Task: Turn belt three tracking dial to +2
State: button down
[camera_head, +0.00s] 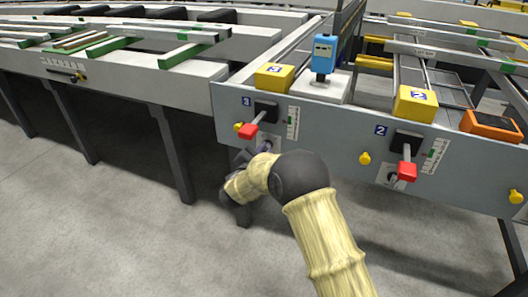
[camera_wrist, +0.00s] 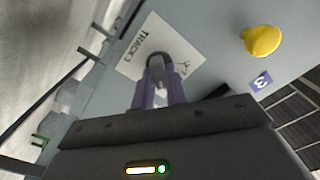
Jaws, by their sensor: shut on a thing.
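The belt three tracking dial (camera_wrist: 160,57) is a dark round knob on a white plate (camera_wrist: 130,66) marked TRACK 3, in the wrist view. My gripper (camera_wrist: 157,80) has its two purple fingers shut on this dial. The fingers hide part of the knob and its scale, so I cannot read its setting. In the head view, my gripper (camera_head: 260,149) reaches the grey panel (camera_head: 330,130) below the red-handled lever (camera_head: 248,131) of station 3, and the plate is mostly hidden behind it.
A yellow button (camera_wrist: 262,40) is beside the dial's plate. A blue 3 tag (camera_head: 247,100) and a black switch box (camera_head: 266,109) sit above. Station 2 has its own red lever (camera_head: 407,171) and yellow button (camera_head: 365,158) to the right. Open floor lies in front.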

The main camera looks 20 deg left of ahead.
jog(key=shift+f, duration=0.15)
jog(key=c, duration=1.4)
grip_release()
jog(key=shift+c, duration=0.2)
jog(key=shift+s, duration=0.1)
jog(key=shift+s+p, duration=0.3)
jog(key=shift+s, duration=0.3)
jog(key=s+a+p, duration=0.1)
jog(key=s+p, duration=0.3)
jog(key=s, duration=1.2)
jog(key=shift+a+p, duration=0.15)
jog(key=shift+p, duration=0.25)
